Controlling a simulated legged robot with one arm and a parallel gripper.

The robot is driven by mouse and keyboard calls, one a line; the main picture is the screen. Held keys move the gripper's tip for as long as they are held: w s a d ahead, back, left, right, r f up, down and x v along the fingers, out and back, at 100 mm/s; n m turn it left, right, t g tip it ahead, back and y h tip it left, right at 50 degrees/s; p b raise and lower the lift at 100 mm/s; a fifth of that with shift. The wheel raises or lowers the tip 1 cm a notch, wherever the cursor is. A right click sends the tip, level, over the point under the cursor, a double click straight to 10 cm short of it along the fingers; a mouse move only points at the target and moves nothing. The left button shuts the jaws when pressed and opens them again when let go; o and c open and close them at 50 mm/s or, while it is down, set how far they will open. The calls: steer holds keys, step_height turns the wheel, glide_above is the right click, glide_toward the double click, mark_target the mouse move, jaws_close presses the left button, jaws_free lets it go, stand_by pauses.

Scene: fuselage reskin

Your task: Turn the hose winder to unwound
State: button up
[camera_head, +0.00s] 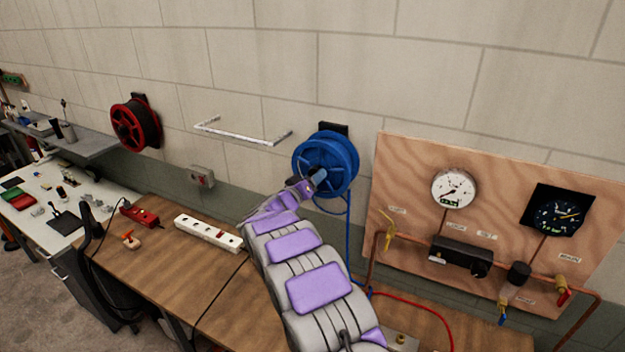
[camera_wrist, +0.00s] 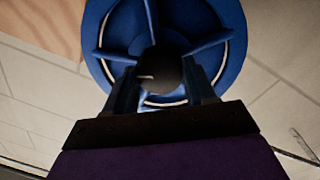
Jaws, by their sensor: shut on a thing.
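The blue hose winder (camera_head: 338,153) is a round reel mounted on the block wall. A blue hose (camera_head: 347,235) hangs down from it. My gripper (camera_head: 312,183) is at the front left of the reel. In the wrist view the winder (camera_wrist: 222,75) fills the upper middle, with its spokes and rim facing me. My gripper (camera_wrist: 165,95) is shut there on a dark rounded knob (camera_wrist: 158,72), the winder's handle. The far side of the reel is hidden.
A red reel (camera_head: 136,124) hangs further left on the wall, with a white rail (camera_head: 240,133) between. A wooden gauge board (camera_head: 400,180) stands close on the right. The wooden bench (camera_head: 165,250) below holds a white power strip (camera_head: 208,232) and a red tool (camera_head: 140,215).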

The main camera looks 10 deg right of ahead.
steer(key=shift+a+f, duration=0.1)
steer(key=n+b, duration=0.9)
steer(key=n, duration=0.2)
steer(key=n+t+y+b, duration=0.1)
steer(key=n+b, duration=0.8)
steer(key=n, duration=0.2)
steer(key=n+b, duration=0.9)
steer(key=n, duration=0.1)
steer(key=shift+s+n+t+y+b, duration=0.1)
steer(key=shift+n+t+y+b, duration=0.25)
steer(key=shift+n+t+y, duration=0.05)
stand_by(0.5)
stand_by(0.5)
